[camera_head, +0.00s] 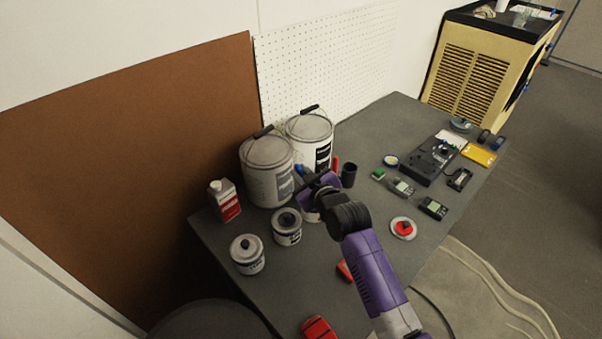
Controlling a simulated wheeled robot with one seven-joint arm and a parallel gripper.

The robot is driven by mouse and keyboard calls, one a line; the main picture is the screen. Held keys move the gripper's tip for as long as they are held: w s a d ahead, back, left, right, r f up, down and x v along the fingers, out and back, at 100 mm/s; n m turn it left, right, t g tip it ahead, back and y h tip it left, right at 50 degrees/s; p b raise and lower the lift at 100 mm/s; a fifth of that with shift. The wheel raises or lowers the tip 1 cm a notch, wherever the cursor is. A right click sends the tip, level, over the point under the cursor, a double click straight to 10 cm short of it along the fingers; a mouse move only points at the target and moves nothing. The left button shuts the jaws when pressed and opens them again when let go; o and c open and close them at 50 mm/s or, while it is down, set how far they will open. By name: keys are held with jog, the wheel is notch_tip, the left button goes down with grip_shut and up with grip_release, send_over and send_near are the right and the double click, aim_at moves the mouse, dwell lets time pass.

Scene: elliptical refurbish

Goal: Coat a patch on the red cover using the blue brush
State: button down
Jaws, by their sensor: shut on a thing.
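My purple and black gripper (312,184) is over the table, in front of the two large paint buckets. It is shut on what looks like the blue brush (299,169), of which only a small blue part shows at the gripper's left. The brush's bristles are hidden. A red, car-shaped piece (319,328) lies at the table's front edge. Another red piece (343,271) is partly hidden behind my arm. I cannot tell which of these is the red cover, or whether either carries a coat. Both are well apart from the gripper.
Two large white buckets (266,185) (309,139), two small cans (247,254) (287,227) and a red-white bottle (225,200) stand at the left. A black cup (349,175) stands behind the gripper. A red-topped white dish (403,229) and several devices (432,160) occupy the right.

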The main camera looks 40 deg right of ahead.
jog(key=shift+f, duration=0.45)
dwell(1.1)
jog(key=shift+r, duration=0.1)
jog(key=shift+r+p, duration=2.7)
jog(key=shift+r, duration=0.9)
jog(key=shift+f, duration=0.1)
